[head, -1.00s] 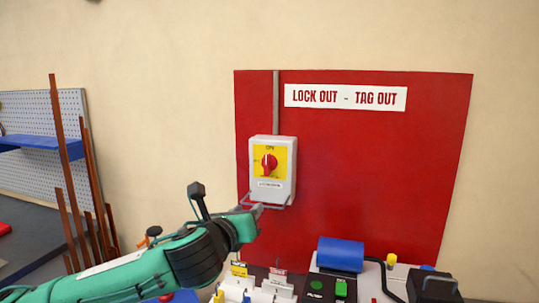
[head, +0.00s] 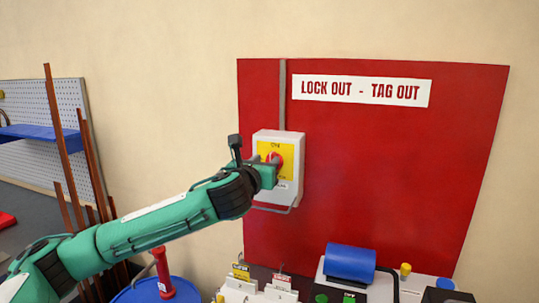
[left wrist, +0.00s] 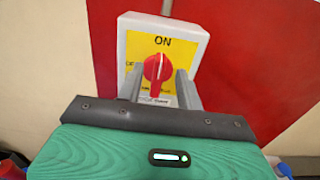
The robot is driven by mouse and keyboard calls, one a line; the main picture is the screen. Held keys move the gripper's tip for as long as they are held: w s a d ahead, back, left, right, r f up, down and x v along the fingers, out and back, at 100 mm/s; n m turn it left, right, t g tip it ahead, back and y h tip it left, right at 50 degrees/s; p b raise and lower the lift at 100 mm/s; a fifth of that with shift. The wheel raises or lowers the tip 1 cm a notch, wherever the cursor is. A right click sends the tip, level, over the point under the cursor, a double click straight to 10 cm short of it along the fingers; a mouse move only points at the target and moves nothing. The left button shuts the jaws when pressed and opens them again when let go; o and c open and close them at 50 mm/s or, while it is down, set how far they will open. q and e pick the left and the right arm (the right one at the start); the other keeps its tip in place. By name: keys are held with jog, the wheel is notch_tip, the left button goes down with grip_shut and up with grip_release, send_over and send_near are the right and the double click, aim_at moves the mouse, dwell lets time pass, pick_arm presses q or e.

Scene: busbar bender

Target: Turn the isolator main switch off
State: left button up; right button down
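The isolator main switch is a light grey box (head: 292,184) with a yellow plate and a red rotary knob (head: 276,159), mounted on the red board. In the left wrist view the knob (left wrist: 157,68) stands upright, in line with the word ON above it. My left gripper (head: 268,164) is in front of the switch and partly covers the knob and plate. In the left wrist view its two fingers (left wrist: 160,82) are apart, one on each side of the knob, with gaps visible; I cannot tell whether they touch it. My right gripper is not in view.
The red board (head: 400,180) carries a "LOCK OUT - TAG OUT" sign (head: 361,90). A wire loop (head: 274,208) hangs under the switch box. Below are tags (head: 241,272), a blue cylinder (head: 350,262) and a blue drum (head: 140,292). Tall copper bars (head: 62,150) stand at left.

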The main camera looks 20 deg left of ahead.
aim_at(270, 157)
pick_arm(q)
jog(key=shift+w+d, duration=0.1)
jog(key=shift+w, duration=1.75)
jog(key=shift+c, duration=0.3)
grip_shut()
